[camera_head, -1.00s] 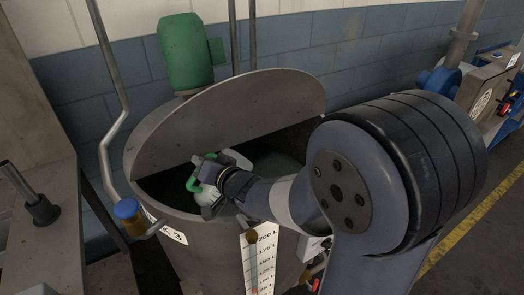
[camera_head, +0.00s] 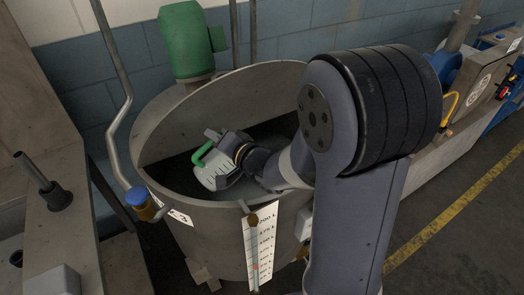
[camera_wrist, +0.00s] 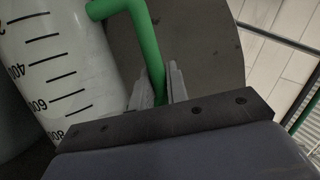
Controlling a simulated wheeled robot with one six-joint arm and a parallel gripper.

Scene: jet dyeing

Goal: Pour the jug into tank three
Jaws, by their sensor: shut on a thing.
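A round grey metal tank (camera_head: 215,235) stands in the middle of the head view, its lid (camera_head: 235,100) raised at the back. A label on its front partly shows a "3". My gripper (camera_head: 215,160) is over the tank's open mouth, shut on the green handle of a white jug (camera_head: 208,177). The jug is tilted at the opening. In the wrist view the green handle (camera_wrist: 147,50) passes between the fingers (camera_wrist: 160,88), and the white jug body (camera_wrist: 60,75) shows black volume marks. I cannot see its mouth or any liquid stream.
A green motor (camera_head: 187,42) stands behind the lid. A bent pipe (camera_head: 112,100) and a blue-capped fitting (camera_head: 137,198) are at the tank's left. A level scale (camera_head: 262,250) hangs on the front. A grey bench (camera_head: 45,215) stands at left; open floor with a yellow line (camera_head: 455,205) lies at right.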

